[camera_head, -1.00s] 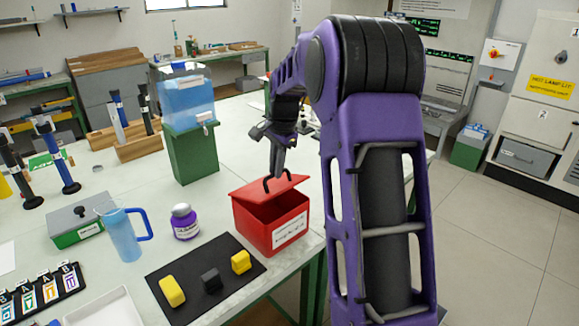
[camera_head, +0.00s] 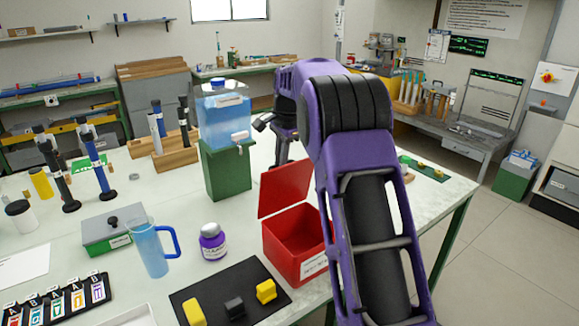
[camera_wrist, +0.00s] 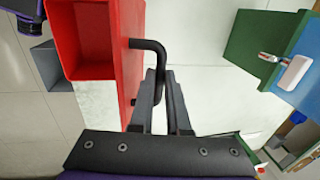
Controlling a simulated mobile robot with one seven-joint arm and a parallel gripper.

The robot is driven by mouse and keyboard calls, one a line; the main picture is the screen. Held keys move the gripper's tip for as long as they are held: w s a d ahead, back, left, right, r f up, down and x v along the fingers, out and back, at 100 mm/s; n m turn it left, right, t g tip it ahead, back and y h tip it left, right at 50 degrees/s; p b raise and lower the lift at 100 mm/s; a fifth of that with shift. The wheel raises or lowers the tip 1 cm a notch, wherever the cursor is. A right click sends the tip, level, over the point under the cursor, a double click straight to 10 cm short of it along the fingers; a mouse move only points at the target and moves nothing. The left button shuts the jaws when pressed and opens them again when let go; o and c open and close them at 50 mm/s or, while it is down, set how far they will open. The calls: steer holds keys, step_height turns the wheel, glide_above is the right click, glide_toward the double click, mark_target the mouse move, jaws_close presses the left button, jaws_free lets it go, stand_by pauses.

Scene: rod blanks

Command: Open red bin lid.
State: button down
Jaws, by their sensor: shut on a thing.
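The red bin (camera_head: 296,238) stands near the table's front edge in the head view. Its red lid (camera_head: 284,187) is raised steeply at the back, and the inside of the bin shows. In the wrist view the red bin (camera_wrist: 84,38) is at upper left, with the lid (camera_wrist: 130,50) edge-on and its black handle (camera_wrist: 152,62) sticking out. My gripper (camera_wrist: 165,88) is shut on the handle, with the fingers at the bar's end.
A green stand with a blue-water tank (camera_head: 222,135) stands behind the lid; its green side (camera_wrist: 262,38) shows at the right in the wrist view. A purple jar (camera_head: 212,242), a blue jug (camera_head: 152,248) and a black mat with blocks (camera_head: 208,292) are left of the bin.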

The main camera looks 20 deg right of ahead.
steer(key=w, duration=0.1)
steer(key=w+a, duration=0.1)
steer(key=w+a+f, duration=0.1)
steer(key=w, duration=0.1)
steer(key=shift+w, duration=0.1)
stand_by(0.5)
steer(key=c, duration=0.9)
jaws_free()
steer(key=shift+d, duration=0.1)
steer(key=shift+r, duration=0.1)
steer(key=r, duration=0.4)
steer(key=s+r, duration=0.1)
steer(key=r, duration=0.2)
steer(key=s+r, duration=0.1)
steer(key=r, duration=0.3)
steer(key=shift+s+d+r, duration=0.1)
steer(key=shift+d+r, duration=0.25)
steer(key=shift+d, duration=0.05)
